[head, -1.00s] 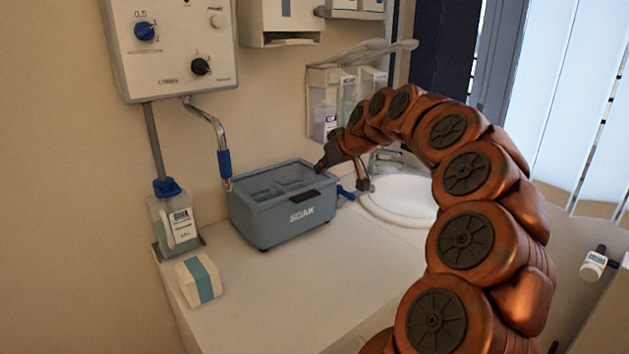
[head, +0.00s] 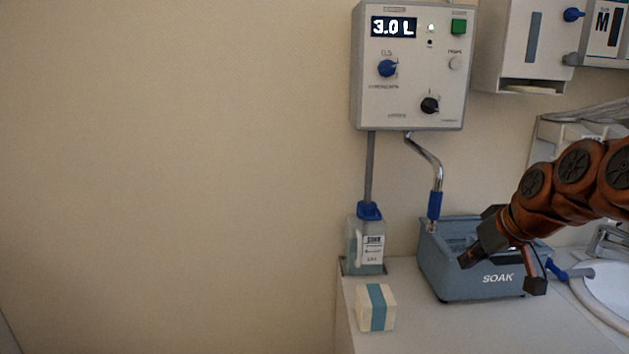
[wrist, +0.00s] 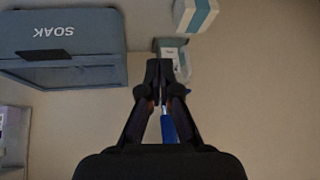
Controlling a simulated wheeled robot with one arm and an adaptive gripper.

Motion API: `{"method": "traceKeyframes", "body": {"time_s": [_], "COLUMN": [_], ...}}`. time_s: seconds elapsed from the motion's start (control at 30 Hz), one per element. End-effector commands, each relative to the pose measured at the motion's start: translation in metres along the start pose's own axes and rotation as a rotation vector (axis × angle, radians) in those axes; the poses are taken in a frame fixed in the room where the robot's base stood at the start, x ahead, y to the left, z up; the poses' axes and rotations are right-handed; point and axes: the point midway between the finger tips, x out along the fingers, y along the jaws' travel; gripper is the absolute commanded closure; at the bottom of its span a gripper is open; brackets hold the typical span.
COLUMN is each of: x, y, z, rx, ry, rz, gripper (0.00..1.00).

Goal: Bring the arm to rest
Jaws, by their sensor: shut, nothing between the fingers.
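My arm reaches in from the right of the head view, in front of the grey soak box (head: 455,283). My gripper (head: 466,262) points left and slightly down, and in the picture it overlaps the box's front. Whether it touches the box cannot be told. In the wrist view the two dark fingers (wrist: 160,68) are together with nothing between them. The soak box (wrist: 95,55) appears upside down left of the fingers there. A blue sleeve (wrist: 168,128) of the spout shows behind the fingers.
A white wall unit (head: 410,85) reads 3.0 L, with its metal spout (head: 430,160) hanging to the box. A bottle (head: 366,245) and a white and teal carton (head: 376,307) stand on the counter at left. A sink (head: 605,285) lies right. The wall at left is bare.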

Motion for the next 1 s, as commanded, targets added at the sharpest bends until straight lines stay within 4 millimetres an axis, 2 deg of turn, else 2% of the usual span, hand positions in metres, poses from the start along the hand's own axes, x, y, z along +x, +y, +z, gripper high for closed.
{"method": "traceKeyframes", "body": {"time_s": [0.03, 0.1, 0.17, 0.2, 0.27, 0.4, 0.6, 0.7, 0.83, 1.0], "x": [0.001, 0.005, 0.005, 0.007, 0.006, 0.002, -0.014, -0.02, -0.026, -0.027], "y": [-0.028, -0.061, -0.084, -0.098, -0.117, -0.148, -0.169, -0.173, -0.174, -0.174], "z": [0.014, 0.039, 0.062, 0.079, 0.104, 0.171, 0.261, 0.291, 0.315, 0.319], "rx": [-0.015, -0.021, -0.02, -0.018, -0.01, 0.025, 0.108, 0.146, 0.179, 0.187], "ry": [-0.051, -0.124, -0.185, -0.231, -0.291, -0.439, -0.621, -0.678, -0.721, -0.728], "rz": [-0.014, -0.032, -0.036, -0.038, -0.034, -0.004, 0.067, 0.097, 0.122, 0.128], "gripper": [1.0, 1.0, 1.0, 1.0, 1.0, 1.0, 1.0, 1.0, 1.0, 1.0]}}
